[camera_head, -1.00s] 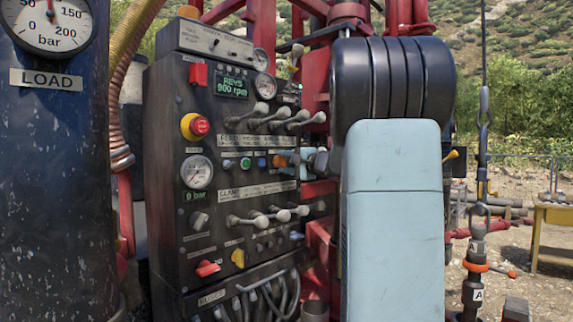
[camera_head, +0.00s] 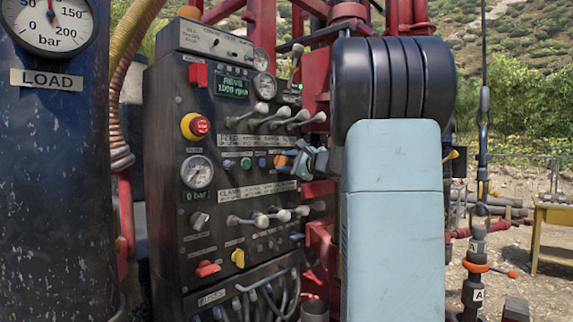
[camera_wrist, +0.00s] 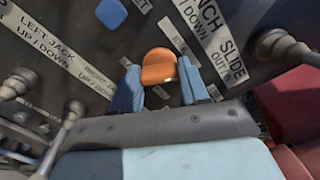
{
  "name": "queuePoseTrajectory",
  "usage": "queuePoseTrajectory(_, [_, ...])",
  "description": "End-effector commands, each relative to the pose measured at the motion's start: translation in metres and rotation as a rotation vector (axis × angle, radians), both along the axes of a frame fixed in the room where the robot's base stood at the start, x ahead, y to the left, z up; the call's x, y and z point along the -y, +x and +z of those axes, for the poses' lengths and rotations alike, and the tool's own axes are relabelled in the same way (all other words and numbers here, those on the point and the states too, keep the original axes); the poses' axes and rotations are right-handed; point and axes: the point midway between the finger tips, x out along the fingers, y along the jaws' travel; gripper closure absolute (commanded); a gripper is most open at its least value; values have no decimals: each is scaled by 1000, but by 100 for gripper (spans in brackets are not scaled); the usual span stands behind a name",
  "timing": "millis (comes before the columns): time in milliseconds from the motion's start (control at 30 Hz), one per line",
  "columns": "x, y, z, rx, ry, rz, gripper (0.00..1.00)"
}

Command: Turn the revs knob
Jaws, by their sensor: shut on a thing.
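The revs knob (camera_wrist: 158,68) is orange and sits on the dark control panel between my fingers in the wrist view. In the head view the orange knob (camera_head: 281,160) is partly hidden by my gripper. My gripper (camera_wrist: 160,84) is shut on the knob, with a blue finger on each side of it. My gripper (camera_head: 298,161) looks tilted in the head view. The green display (camera_head: 232,86) at the top of the panel reads REVS 1000 rpm.
Levers (camera_head: 262,108) stick out above my gripper and more levers (camera_head: 262,219) below it. A red emergency button (camera_head: 200,125) and a gauge (camera_head: 197,172) are at the panel's left. A blue button (camera_wrist: 111,13) is near the knob.

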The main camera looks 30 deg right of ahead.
Motion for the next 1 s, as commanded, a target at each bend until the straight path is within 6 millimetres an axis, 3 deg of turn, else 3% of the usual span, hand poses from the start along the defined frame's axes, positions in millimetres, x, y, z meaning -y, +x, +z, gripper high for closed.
queuePoseTrajectory(400, [0,0,-7,-81,209,-1,86])
queuePoseTrajectory(1000, [0,0,-8,-95,247,-1,86])
